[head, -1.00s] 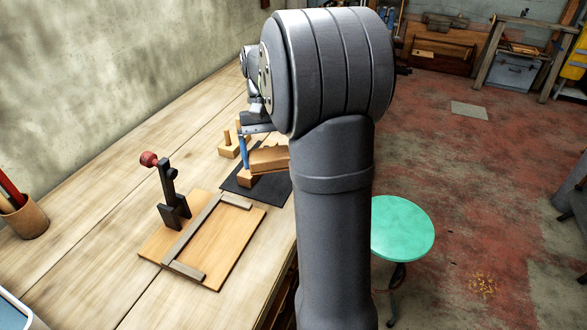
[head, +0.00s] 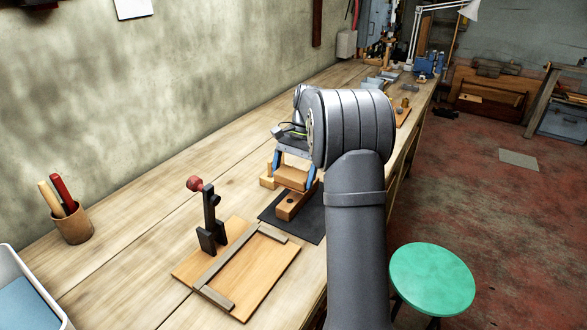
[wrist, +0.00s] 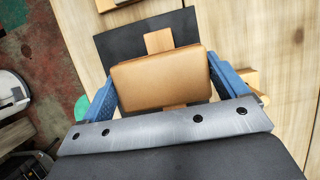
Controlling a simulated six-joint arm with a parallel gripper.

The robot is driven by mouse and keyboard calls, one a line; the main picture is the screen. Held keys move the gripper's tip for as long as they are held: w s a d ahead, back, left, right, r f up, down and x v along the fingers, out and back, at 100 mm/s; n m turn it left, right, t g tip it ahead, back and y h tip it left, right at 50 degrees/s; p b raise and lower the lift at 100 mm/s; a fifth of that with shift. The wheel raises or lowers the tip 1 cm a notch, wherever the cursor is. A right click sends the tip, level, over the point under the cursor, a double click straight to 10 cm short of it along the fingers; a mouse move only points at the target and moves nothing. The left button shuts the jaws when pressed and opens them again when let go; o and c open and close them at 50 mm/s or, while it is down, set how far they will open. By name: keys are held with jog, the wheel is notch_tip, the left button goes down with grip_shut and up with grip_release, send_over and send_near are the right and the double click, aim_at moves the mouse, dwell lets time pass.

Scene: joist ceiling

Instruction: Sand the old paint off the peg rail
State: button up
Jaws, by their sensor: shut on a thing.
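My gripper (wrist: 162,97) is shut on a tan block (wrist: 160,79), which sits between its blue fingers. The block also shows in the head view (head: 290,178). Below it, a narrow wooden piece (head: 292,206) lies on a black mat (head: 312,225); its ends stick out on both sides of the block in the wrist view (wrist: 159,41). It may be the peg rail, but the block hides its middle. I cannot tell whether the block touches it, and no old paint is clear. A wooden piece with an upright peg (head: 267,180) stands beside the mat.
A board with grey strips (head: 262,288) and a red-knobbed clamp (head: 208,220) lies at the front of the workbench (head: 120,255). A green stool (head: 432,279) stands on the floor at right.

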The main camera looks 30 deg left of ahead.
aim_at(293, 198)
notch_tip(293, 198, down, 5)
jog(key=shift+f, duration=0.1)
jog(key=shift+w+f, duration=0.2)
jog(key=shift+w, duration=1.25)
jog(key=shift+c, duration=0.3)
jog(key=shift+w, duration=2)
jog(key=shift+s, duration=3.5)
jog(key=shift+r, duration=4.15)
jog(key=shift+d, duration=0.1)
